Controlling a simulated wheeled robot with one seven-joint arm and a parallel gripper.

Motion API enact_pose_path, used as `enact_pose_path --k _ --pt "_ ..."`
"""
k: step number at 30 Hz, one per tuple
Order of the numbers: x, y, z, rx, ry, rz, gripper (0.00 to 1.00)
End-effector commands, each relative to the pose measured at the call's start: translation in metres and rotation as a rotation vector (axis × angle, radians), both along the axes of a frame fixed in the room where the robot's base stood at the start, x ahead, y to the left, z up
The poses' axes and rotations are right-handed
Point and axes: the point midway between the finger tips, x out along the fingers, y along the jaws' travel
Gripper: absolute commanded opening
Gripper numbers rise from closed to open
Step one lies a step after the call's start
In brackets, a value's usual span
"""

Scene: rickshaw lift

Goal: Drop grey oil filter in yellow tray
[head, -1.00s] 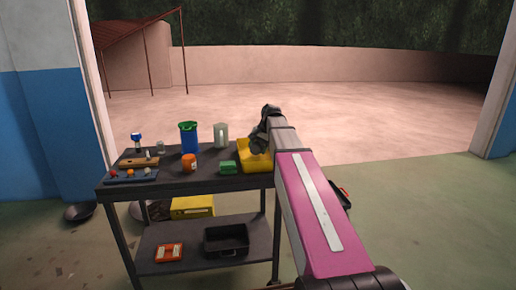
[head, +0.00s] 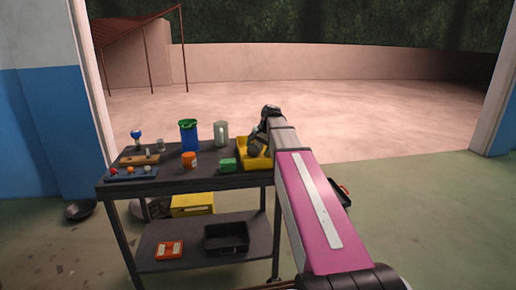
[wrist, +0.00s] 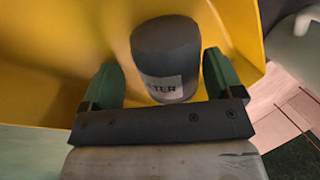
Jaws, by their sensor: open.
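The grey oil filter (wrist: 168,55) is a dark cylinder with a pale label, partly reading "TER", in the wrist view. It shows against the inside of the yellow tray (wrist: 70,30), between my gripper's green fingers. My gripper (wrist: 161,72) is open, with narrow gaps between the fingers and the filter. The picture does not clearly show whether the filter's lower end rests on the tray floor. In the head view the yellow tray (head: 258,163) sits at the right end of the cart top, and my gripper (head: 259,143) is over it, partly hiding it.
A black bin (head: 226,239) and an orange case (head: 169,250) are on the lower shelf.

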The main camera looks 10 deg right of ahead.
Motion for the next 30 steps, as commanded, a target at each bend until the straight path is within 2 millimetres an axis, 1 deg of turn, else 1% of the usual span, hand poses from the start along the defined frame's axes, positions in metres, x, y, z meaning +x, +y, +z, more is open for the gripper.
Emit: enact_pose_path --k 4,8,21,25,30 --pt "0.000 0.000 0.004 0.000 -0.001 0.000 0.86" --pt "0.000 -0.001 0.017 0.000 -0.002 -0.001 0.86" --pt "-0.015 -0.025 0.091 0.000 -0.002 -0.001 0.86" --pt "-0.018 -0.030 0.108 0.000 -0.002 -0.001 0.86" --pt "-0.021 -0.034 0.121 0.000 -0.001 0.000 0.86"
